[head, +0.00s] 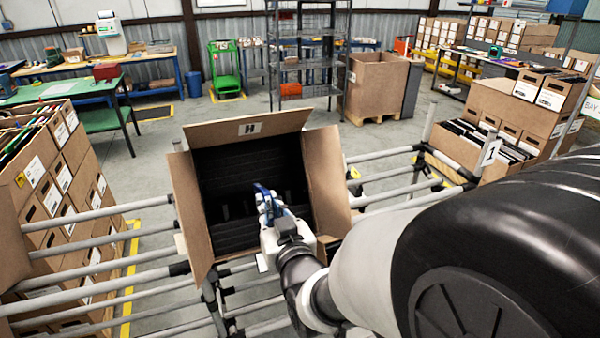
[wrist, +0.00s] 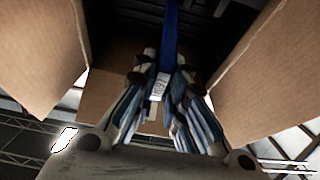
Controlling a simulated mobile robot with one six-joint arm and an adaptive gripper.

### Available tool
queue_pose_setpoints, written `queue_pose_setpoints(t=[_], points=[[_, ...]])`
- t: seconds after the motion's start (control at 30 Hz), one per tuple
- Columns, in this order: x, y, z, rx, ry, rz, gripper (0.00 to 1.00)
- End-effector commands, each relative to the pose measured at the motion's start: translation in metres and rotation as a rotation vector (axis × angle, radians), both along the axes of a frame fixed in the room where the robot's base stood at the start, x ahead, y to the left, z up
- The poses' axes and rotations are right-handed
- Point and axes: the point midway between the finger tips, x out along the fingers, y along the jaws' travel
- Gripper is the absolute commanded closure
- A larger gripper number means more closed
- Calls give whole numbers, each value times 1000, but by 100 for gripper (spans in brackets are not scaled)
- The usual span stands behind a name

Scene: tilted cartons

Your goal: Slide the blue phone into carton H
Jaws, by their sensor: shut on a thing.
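The blue phone (head: 262,192) is held edge-on in my gripper (head: 270,208), at the mouth of carton H (head: 180,196). In the wrist view the phone (wrist: 170,45) is a narrow blue strip rising from between the fingers of my gripper (wrist: 161,88), which are shut on it. The carton is tilted toward me with its flaps spread open, and its label H is on the top flap. Its inside is dark, with black dividers or slots low down. The carton's flaps (wrist: 262,75) flank the gripper in the wrist view. How far the phone reaches inside is hard to tell.
Grey rails of a pipe rack (head: 100,250) run on both sides of the carton. Stacked cartons (head: 62,165) stand at the left, and cartons with dark contents (head: 490,140) at the right. A metal shelf (head: 308,60) and a large open box (head: 376,85) stand behind.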

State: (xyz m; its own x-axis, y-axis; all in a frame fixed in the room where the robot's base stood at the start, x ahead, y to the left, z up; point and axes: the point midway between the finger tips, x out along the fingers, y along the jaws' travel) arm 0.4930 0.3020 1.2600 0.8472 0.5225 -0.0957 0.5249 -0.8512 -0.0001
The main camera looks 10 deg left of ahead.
Motion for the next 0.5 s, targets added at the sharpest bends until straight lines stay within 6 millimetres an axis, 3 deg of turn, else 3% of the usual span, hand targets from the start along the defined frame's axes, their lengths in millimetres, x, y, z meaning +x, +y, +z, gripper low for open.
queue_pose_setpoints(t=[0.5], points=[[6,4,-4,1,-2,0,100]])
